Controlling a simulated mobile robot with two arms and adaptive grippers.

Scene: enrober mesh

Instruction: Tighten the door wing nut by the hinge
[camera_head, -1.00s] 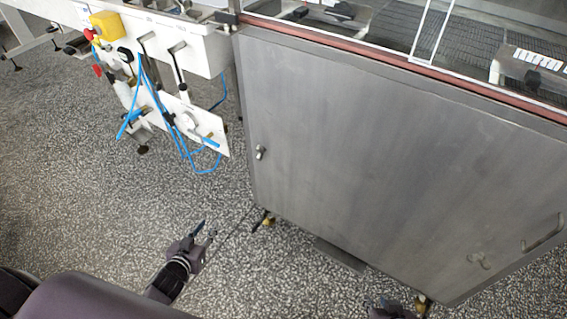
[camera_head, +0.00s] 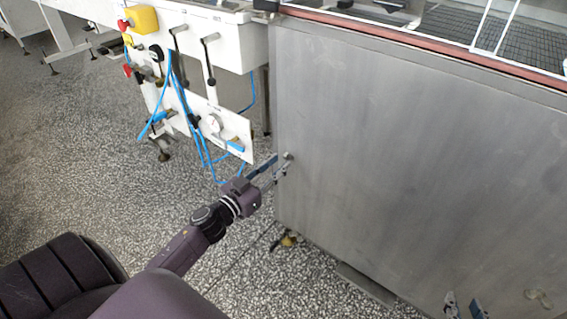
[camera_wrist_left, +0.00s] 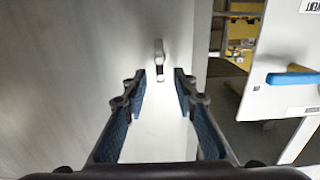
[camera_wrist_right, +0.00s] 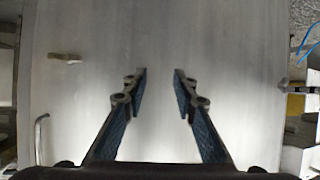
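The grey steel door (camera_head: 420,150) bears a small metal wing nut (camera_head: 288,157) near its left edge. The same wing nut (camera_wrist_left: 158,60) shows in the left wrist view, ahead of and between the fingertips. My left gripper (camera_head: 275,170) is open and empty, its tips close to this nut; I cannot tell whether they touch it. A second wing nut (camera_head: 540,299) is low on the door's right part; it seems to show in the right wrist view (camera_wrist_right: 65,58). My right gripper (camera_head: 464,308) is open and empty before the door, left of that second nut. No hinge is clearly visible.
A door handle (camera_wrist_right: 40,138) shows at the left of the right wrist view. Left of the door stands a white machine panel (camera_head: 225,125) with blue hoses (camera_head: 180,95), levers and a yellow box (camera_head: 143,19). Speckled floor (camera_head: 90,130) lies open at the left.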

